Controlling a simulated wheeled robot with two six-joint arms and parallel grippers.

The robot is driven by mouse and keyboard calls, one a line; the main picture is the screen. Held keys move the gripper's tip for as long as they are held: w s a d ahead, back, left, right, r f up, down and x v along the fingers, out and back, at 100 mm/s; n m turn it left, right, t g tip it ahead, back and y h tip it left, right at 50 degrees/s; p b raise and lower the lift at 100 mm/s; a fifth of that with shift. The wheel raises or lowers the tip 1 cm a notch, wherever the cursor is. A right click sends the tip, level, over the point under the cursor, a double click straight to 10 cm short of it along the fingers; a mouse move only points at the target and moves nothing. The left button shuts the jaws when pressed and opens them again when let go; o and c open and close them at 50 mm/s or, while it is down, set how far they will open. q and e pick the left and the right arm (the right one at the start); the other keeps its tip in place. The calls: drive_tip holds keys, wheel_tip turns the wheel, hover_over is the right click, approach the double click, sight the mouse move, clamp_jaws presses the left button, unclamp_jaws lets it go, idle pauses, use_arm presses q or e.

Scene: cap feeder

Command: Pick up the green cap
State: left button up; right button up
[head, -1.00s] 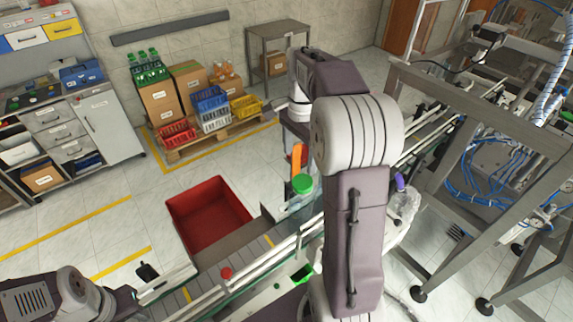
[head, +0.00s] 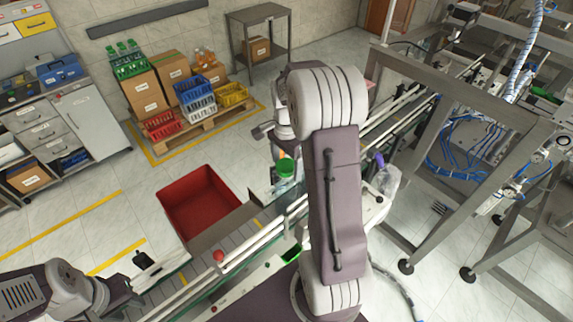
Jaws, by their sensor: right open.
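The green cap (head: 286,167) shows in the head view as a bright green round piece on top of a pale, see-through container beside the conveyor. My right gripper (head: 264,131) is small in the picture, above and slightly left of the green cap and apart from it in the picture. It is open, with nothing seen between its fingers. My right arm stands just right of the cap and hides what lies behind it. My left gripper (head: 143,260) seems to be the dark piece by the conveyor's left end; its jaws are too small to read.
A conveyor (head: 225,240) runs from lower left to upper right. A red bin (head: 205,200) stands behind it. A red button (head: 218,256) and a small green tray (head: 291,252) are at its near side. A metal frame (head: 460,85) fills the right. Crates and boxes sit on a pallet (head: 200,132).

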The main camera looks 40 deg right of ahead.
drive_tip(key=shift+w, duration=0.25)
drive_tip(key=c, duration=1.4)
drive_tip(key=shift+o, duration=0.2)
drive_tip(key=shift+s, duration=0.1)
drive_tip(key=shift+c, duration=0.2)
